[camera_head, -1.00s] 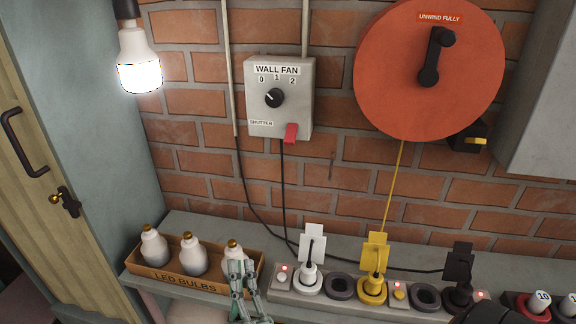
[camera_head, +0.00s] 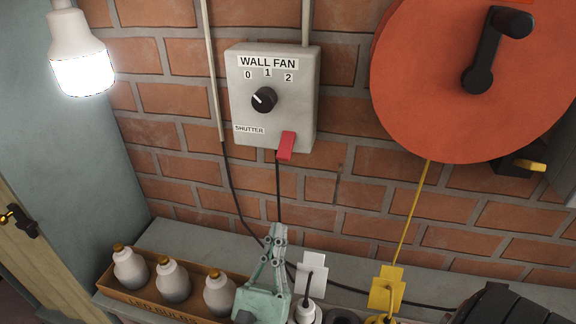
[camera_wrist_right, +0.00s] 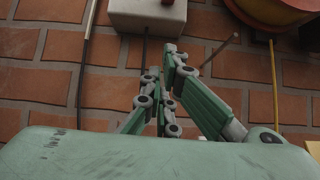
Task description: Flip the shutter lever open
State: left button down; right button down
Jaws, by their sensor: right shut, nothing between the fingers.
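The red shutter lever (camera_head: 286,146) hangs at the lower right of the grey wall fan box (camera_head: 302,105), pointing down, beside the SHUTTER label (camera_head: 249,130). My right gripper (camera_head: 279,232) is green, points up and is shut and empty. In the head view its tips show below the lever, clearly apart from it. My left gripper is not in view.
A carton of LED bulbs (camera_head: 140,298) stands on the shelf left of my right gripper. White plug (camera_head: 306,309) and yellow plug (camera_head: 384,296) are on the right. A red reel (camera_head: 430,110) and lit bulb (camera_head: 82,65) flank the box. Cables hang below it.

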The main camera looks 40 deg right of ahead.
aim_at(286, 145)
jog(key=w+d+r+p, duration=0.1)
jog(key=d+r+p, duration=0.1)
jog(key=r, duration=0.3)
jog(key=w+d+r+p, duration=0.2)
jog(key=r+p, duration=0.3)
jog(key=shift+w+r, duration=0.15)
jog(key=shift+w, duration=0.1)
jog(key=shift+d, duration=0.1)
jog(key=shift+p, duration=0.3)
